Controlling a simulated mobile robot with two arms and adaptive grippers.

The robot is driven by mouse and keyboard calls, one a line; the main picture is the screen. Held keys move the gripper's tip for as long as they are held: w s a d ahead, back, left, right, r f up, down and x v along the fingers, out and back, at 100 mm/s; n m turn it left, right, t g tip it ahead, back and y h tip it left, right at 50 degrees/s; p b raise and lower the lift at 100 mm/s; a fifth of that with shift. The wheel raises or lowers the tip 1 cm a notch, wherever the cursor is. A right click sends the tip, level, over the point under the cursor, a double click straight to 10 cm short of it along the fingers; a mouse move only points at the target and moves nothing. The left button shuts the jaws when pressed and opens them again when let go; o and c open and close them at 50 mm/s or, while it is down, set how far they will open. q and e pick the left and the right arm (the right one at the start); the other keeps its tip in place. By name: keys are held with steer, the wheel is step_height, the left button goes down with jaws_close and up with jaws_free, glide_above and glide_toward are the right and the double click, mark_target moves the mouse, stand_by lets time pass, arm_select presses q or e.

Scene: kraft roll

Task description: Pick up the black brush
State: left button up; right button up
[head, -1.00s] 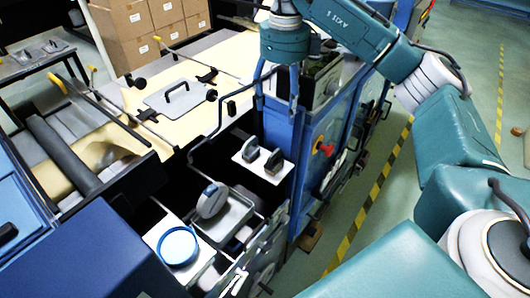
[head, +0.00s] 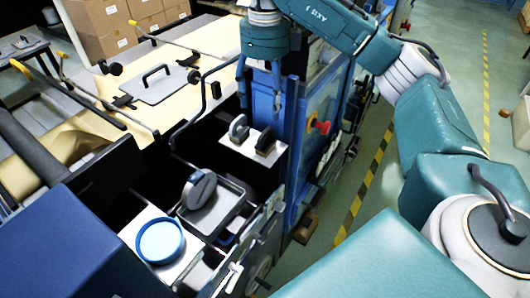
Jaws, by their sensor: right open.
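Two dark, upright brush-like things stand side by side on a small white plate (head: 236,145) in the middle of the head view. The right one is the black brush (head: 266,140), as far as I can tell. The left one is a dark grey, rounded piece (head: 239,128). My right gripper (head: 259,100) points down with its blue fingers apart and empty. In the picture it is just above the two pieces, not visibly touching them; its exact height is unclear. My left gripper is not in view.
A grey tray (head: 232,205) holding a round grey thing (head: 199,188) lies nearer, beside a blue ring-shaped dish (head: 160,241). A blue cabinet with a red knob (head: 322,127) stands right of the plate. A flat plate with a black handle (head: 158,84) lies on the paper-covered table.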

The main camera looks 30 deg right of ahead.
mark_target(266, 133)
steer(key=shift+s+f, duration=0.1)
steer(key=shift+f, duration=0.55)
steer(key=shift+s+f, duration=0.1)
steer(key=shift+f, duration=0.25)
step_height(266, 133, down, 4)
steer(key=shift+f, duration=0.1)
steer(key=shift+s+a+f+p, duration=0.1)
steer(key=shift+s+f+p, duration=0.05)
steer(key=shift+f+p, duration=0.3)
steer(key=f, duration=0.1)
steer(key=f+p, duration=0.1)
steer(key=f, duration=0.1)
steer(key=shift+s+a+f+p, duration=0.2)
steer(key=shift+s+p, duration=0.1)
steer(key=shift+p, duration=0.1)
steer(key=shift+w+f, duration=0.1)
steer(key=shift+f, duration=0.45)
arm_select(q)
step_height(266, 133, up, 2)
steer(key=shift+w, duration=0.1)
arm_select(e)
steer(key=c, duration=1.5)
steer(key=shift+o, duration=0.2)
steer(key=shift+r, duration=0.1)
